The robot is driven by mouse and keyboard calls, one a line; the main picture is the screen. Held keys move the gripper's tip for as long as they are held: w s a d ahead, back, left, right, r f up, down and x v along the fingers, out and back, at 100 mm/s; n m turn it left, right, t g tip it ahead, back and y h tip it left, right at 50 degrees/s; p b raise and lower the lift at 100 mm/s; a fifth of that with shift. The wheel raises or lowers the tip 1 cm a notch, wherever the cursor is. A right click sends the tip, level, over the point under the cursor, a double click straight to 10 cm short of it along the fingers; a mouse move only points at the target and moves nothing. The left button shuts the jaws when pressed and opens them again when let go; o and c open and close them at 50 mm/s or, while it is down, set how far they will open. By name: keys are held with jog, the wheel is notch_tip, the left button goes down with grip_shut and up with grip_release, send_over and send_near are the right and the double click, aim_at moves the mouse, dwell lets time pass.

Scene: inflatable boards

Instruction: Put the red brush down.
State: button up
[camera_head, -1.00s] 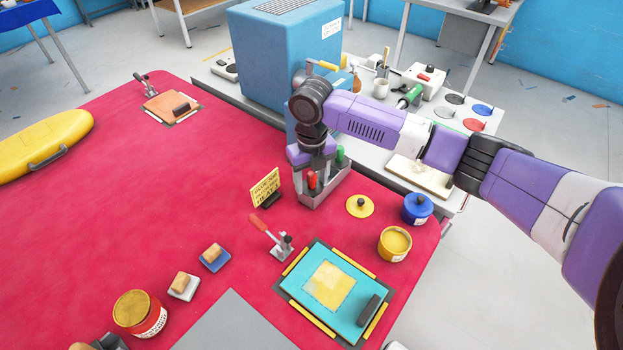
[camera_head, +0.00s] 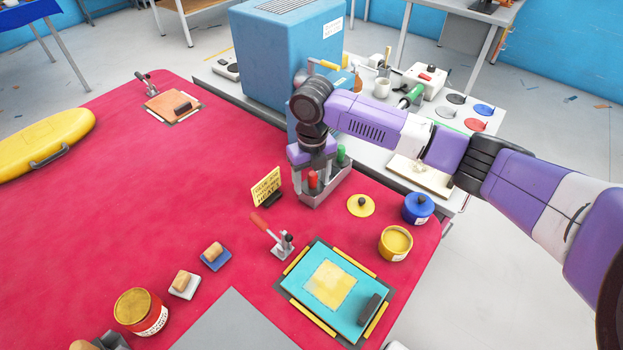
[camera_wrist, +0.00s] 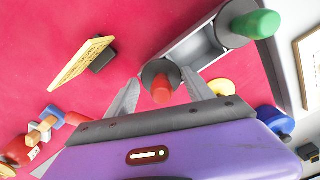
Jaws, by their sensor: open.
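The red brush (camera_head: 312,181) stands with its handle up in the near end of a grey holder (camera_head: 330,193) on the red table. In the wrist view its red handle end (camera_wrist: 161,90) rises from a dark round collar. My gripper (camera_wrist: 160,92) is open, with one finger on each side of the red handle; I cannot tell whether they touch it. The green brush (camera_wrist: 255,24) stands in the far end of the same holder, and its tip shows in the head view (camera_head: 341,153). The brushes' lower parts are hidden in the holder.
A yellow sign (camera_head: 265,187) stands just left of the holder. A yellow lid (camera_head: 361,205), a blue pot (camera_head: 417,208) and a yellow pot (camera_head: 395,243) stand to the right. A blue machine (camera_head: 287,65) is behind. The table's left middle is clear.

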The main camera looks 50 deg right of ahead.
notch_tip(320, 180, up, 13)
jog(key=b, duration=0.2)
jog(key=w+a+f+m+t+y, duration=0.2)
jog(key=w+a+t+y, duration=0.15)
jog(key=a, duration=0.75)
jog(key=w+a+f+m+t+y, duration=0.1)
jog(key=w+a+m+t+y, duration=0.3)
jog(key=a, duration=0.7)
jog(key=s+a+m+t, duration=0.1)
jog(key=a+m+t, duration=0.3)
jog(key=a+m, duration=0.8)
jog(key=s+d+f+m+t+h, duration=0.1)
jog(key=s+f+m+h, duration=0.2)
jog(key=s, duration=0.4)
jog(key=s+d+f+m+t+h, duration=0.1)
jog(key=s+f+m, duration=0.1)
jog(key=s+m, duration=0.45)
jog(key=s+d+f+m+t+h, duration=0.1)
jog(key=s+d+f+m+h, duration=0.15)
jog(key=s, duration=0.65)
jog(key=s+d+r, duration=0.3)
jog(key=s, duration=0.5)
jog(key=s+d+r+m+h, duration=0.1)
jog(key=s+d+r, duration=0.2)
jog(key=s, duration=0.4)
jog(key=shift+s+d+r, duration=0.2)
jog(key=shift+s+d, duration=0.2)
jog(key=shift+d, duration=0.15)
